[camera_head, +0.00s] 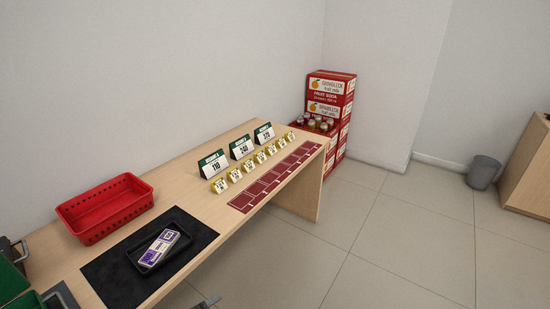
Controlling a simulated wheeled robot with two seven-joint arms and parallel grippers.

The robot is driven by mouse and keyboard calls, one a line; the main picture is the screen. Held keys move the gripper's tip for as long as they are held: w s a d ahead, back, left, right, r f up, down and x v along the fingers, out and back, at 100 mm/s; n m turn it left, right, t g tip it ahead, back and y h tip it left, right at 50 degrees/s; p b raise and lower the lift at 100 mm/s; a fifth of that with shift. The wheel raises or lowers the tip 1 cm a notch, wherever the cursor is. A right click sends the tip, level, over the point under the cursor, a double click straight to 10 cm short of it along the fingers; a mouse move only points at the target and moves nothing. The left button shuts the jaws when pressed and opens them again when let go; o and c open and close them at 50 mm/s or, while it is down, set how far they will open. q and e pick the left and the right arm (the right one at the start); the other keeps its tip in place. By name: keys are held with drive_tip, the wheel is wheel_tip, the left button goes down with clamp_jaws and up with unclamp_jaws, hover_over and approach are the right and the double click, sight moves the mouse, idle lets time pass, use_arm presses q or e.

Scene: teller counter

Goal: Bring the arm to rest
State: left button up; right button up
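A small grey tip (208,302), which looks like part of my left gripper, pokes in at the bottom edge beside the counter's front edge. Most of it is cut off, so its opening and anything in it are hidden. It appears apart from the counter (180,178). My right gripper is not in view. On the counter, a small black tray (138,265) lies on a black mat (105,268) and holds a purple and white banded bundle (160,247).
A red basket (105,208) stands behind the mat. Price signs (241,147), small gold tags (247,165) and a red strip mat (262,189) lie farther along. Green and dark items (15,280) crowd the left corner. Red crates (331,95) stand beyond; the floor (400,240) is open.

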use_arm(q)
drive_tip(key=s+a+f+n+g+y, duration=0.2)
drive_tip(key=s+a+f+n+g, duration=0.15)
drive_tip(key=s+a+n, duration=0.35)
drive_tip(key=s+a+f+n+g+y, duration=0.2)
drive_tip(key=s+a+f+n, duration=0.15)
drive_tip(key=s+a, duration=0.4)
wheel_tip(320, 180, down, 30)
drive_tip(key=s+d+m+g+b, duration=0.1)
drive_tip(key=s+b, duration=0.2)
drive_tip(key=s+a+f, duration=0.1)
drive_tip(key=s+f, duration=0.7)
drive_tip(key=s+a+f+g+b, duration=0.1)
drive_tip(key=s+a+f, duration=0.1)
drive_tip(key=s+f, duration=0.5)
drive_tip(key=shift+s+a+f, duration=0.3)
drive_tip(key=shift+s+f, duration=0.1)
drive_tip(key=shift+f, duration=0.5)
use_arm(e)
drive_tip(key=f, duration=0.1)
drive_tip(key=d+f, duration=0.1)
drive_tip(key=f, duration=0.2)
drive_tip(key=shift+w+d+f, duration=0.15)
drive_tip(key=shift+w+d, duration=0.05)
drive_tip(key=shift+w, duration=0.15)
